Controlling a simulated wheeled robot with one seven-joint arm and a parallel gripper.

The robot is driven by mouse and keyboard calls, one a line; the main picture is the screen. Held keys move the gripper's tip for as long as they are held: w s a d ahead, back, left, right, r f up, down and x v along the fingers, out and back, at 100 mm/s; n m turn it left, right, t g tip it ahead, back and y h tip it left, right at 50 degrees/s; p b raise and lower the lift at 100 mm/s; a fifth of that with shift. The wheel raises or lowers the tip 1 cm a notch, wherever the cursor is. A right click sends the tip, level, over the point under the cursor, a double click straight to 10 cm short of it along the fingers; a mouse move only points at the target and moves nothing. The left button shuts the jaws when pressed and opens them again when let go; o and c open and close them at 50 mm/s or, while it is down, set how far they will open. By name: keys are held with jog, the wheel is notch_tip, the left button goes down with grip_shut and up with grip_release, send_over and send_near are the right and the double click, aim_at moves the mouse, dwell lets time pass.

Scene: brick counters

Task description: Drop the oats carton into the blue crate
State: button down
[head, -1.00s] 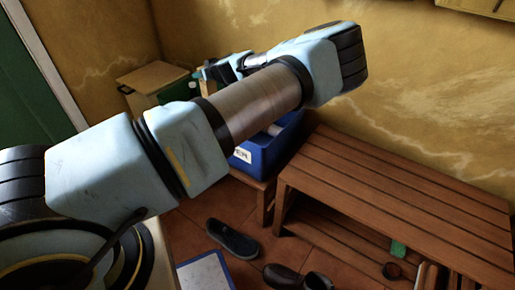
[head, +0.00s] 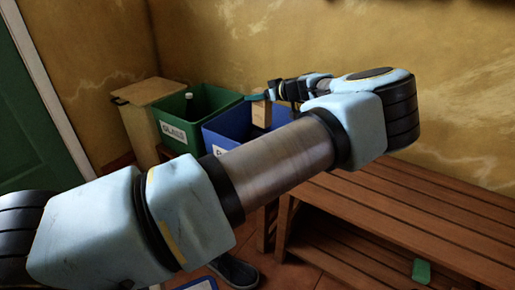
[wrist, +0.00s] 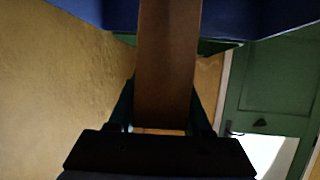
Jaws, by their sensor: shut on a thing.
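The oats carton (head: 261,113) is a tan box, held upright by my gripper (head: 268,96) in the head view. It shows inside the outline of the blue crate's opening; how deep it hangs I cannot tell. The blue crate (head: 222,147) has its right part hidden behind my arm. In the wrist view the carton (wrist: 167,60) is a brown face between the two fingers of my gripper (wrist: 163,98). The blue crate (wrist: 262,18) shows on both sides of the carton at the top.
A green crate (head: 172,128) marked GLASS stands left of the blue one, with a tan lidded box (head: 147,92) beyond. A slatted wooden bench (head: 440,207) is at right. A shoe (head: 234,271) lies on the floor. The yellow wall (head: 300,40) is close behind.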

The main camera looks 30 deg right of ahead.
aim_at(256, 105)
jog(key=shift+f+b, duration=0.4)
jog(key=shift+f, duration=1.55)
jog(key=shift+c, duration=1.3)
grip_release()
jog(key=p+v, duration=0.1)
jog(key=v, duration=0.9)
jog(key=shift+s+d+r+p, duration=0.1)
jog(key=shift+s+r+p, duration=0.05)
jog(key=shift+s+p, duration=0.15)
jog(key=shift+s, duration=0.1)
